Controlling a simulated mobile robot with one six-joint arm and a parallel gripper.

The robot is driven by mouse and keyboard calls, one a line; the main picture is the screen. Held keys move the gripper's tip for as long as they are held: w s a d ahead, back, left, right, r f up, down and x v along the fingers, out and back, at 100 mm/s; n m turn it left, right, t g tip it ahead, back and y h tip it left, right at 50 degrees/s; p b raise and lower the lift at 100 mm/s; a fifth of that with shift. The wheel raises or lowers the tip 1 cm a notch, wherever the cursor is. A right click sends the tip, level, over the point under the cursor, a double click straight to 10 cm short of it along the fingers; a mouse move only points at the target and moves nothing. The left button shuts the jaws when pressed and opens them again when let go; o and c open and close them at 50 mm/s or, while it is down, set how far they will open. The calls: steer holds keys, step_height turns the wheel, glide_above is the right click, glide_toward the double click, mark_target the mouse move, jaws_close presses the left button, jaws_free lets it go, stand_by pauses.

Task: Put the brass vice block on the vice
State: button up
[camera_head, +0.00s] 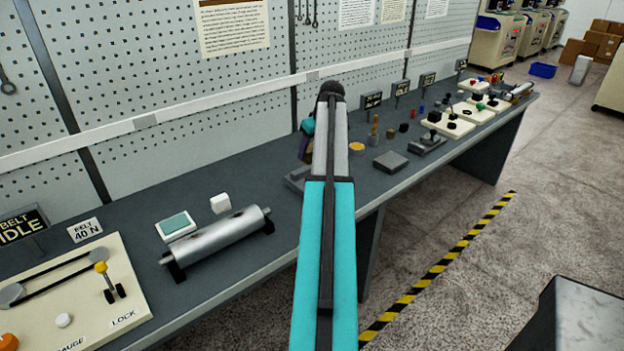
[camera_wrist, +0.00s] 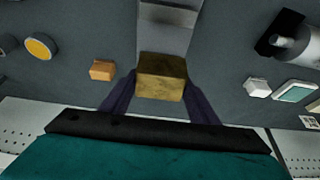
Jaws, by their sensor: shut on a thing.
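My gripper (camera_wrist: 160,88) is shut on the brass vice block (camera_wrist: 161,77), with a dark purple finger on each side of it. A grey metal piece (camera_wrist: 167,18), which looks like the vice, lies just beyond the block in the wrist view; the block covers its near end. I cannot tell whether the two touch. In the head view my arm hides most of this spot.
A small wooden block (camera_wrist: 102,70) and a yellow dish (camera_wrist: 40,46) lie left of the gripper in the wrist view. A white cube (camera_wrist: 257,87), a screened device (camera_wrist: 297,92) and a metal roller (camera_wrist: 296,46) lie right. Pegboard (camera_head: 220,100) backs the bench.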

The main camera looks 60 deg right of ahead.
steer(key=shift+f+p, duration=0.8)
steer(key=shift+f, duration=2.15)
steer(key=shift+f, duration=0.1)
steer(key=shift+f+p, duration=0.6)
steer(key=shift+f, duration=1.15)
steer(key=shift+f, duration=0.15)
steer(key=o, duration=1.7)
steer(key=shift+r, duration=0.2)
steer(key=b+v, duration=0.3)
steer(key=v, duration=0.9)
steer(key=shift+f, duration=0.1)
